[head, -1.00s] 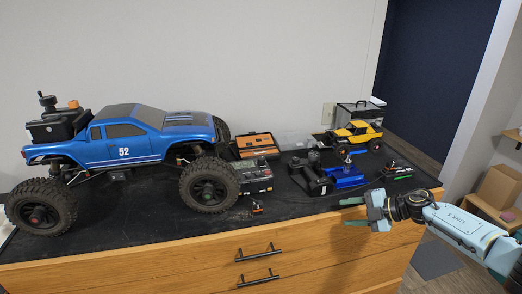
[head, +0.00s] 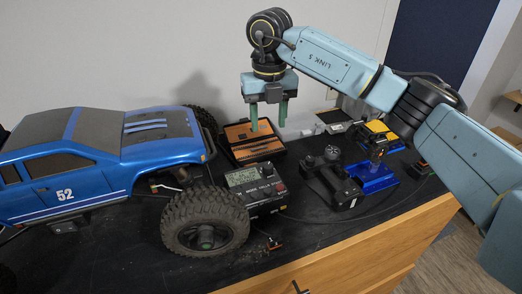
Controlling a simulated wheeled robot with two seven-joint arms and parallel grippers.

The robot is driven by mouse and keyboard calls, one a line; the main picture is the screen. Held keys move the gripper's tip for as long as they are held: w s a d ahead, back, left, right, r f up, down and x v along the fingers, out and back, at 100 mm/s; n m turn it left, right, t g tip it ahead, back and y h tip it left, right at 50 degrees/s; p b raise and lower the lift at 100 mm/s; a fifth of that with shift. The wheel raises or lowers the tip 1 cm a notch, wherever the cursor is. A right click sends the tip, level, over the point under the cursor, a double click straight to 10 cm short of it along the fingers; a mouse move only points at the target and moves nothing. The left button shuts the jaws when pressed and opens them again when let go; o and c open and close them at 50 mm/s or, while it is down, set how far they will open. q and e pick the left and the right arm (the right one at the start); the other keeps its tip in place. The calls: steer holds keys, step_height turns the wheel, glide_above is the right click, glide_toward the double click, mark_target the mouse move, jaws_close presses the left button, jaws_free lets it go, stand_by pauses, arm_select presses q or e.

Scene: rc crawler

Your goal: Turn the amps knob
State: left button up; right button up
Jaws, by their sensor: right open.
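The charger (head: 262,200) is a dark box with a small display (head: 241,177) on its top face, just right of the blue truck's front wheel. A round dark knob (head: 266,168) stands at its back right; I cannot read which knob is marked amps. My right gripper (head: 268,122) points down with its two green fingers apart and empty. It appears in the picture above and behind the charger, in front of the open tool case, touching nothing that I can see. My left gripper is out of view.
The large blue truck (head: 100,165) fills the left side. An open tool case (head: 258,150) lies behind the charger. A cable runs across the black mat (head: 310,233).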

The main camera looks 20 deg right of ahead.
steer(key=p, duration=0.1)
glide_above(268, 165)
steer(key=f, duration=0.4)
steer(key=shift+s+f, duration=0.25)
steer(key=shift+f, duration=0.1)
steer(key=f+p, duration=0.1)
steer(key=f, duration=0.6)
steer(key=shift+w+p, duration=0.2)
steer(key=shift+p, duration=0.1)
steer(key=shift+f, duration=0.45)
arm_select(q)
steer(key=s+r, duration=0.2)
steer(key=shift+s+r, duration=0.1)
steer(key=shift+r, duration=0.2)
arm_select(e)
steer(key=c, duration=1)
